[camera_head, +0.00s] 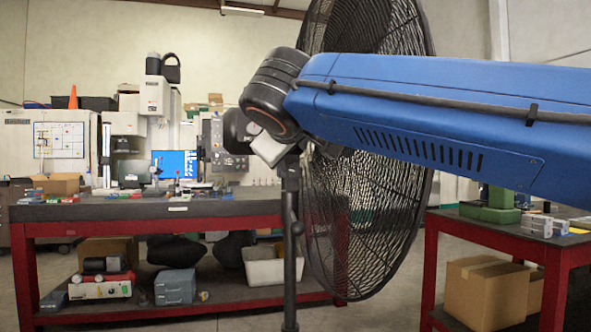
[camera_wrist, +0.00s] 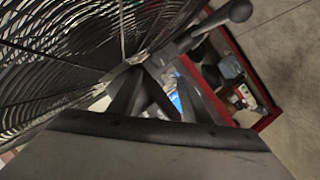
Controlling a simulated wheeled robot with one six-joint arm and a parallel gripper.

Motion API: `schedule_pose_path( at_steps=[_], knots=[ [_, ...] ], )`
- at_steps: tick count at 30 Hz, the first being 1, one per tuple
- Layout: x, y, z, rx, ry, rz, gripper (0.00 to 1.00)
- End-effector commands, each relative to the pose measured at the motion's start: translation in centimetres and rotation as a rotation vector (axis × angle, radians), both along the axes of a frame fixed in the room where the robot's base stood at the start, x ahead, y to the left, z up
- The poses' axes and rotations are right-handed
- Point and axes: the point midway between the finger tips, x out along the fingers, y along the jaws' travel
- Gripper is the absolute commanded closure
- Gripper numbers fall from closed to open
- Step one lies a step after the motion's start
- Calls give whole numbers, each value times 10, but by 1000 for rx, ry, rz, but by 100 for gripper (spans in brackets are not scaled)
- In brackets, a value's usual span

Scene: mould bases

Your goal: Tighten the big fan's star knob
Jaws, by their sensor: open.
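The big fan (camera_head: 365,215) has a round black wire cage on a dark upright pole (camera_head: 290,255). A small dark protrusion (camera_head: 297,228) sits on the pole; I cannot tell if it is the star knob. In the wrist view the cage (camera_wrist: 60,50) fills the upper left, and a dark bar with a rounded end (camera_wrist: 238,11) slants up to the right. No star shape is clear there. My gripper (camera_wrist: 155,80) is open, its dark fingers close to the fan's bar and cage centre. I cannot tell whether they touch it. In the head view my arm hides the upper hub.
A red-framed workbench (camera_head: 170,208) stands behind the fan at left, with boxes on its lower shelf. A second red table (camera_head: 432,245) stands at right, with a cardboard box (camera_head: 487,292) below. Machines line the back. Bare floor shows between the tables.

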Motion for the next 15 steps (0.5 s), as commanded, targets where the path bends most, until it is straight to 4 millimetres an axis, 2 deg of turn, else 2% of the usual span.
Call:
schedule_pose_path(
  at_steps=[15],
  knots=[
    [86, -2, -24, -2, 0, -4, 55]
  ],
)
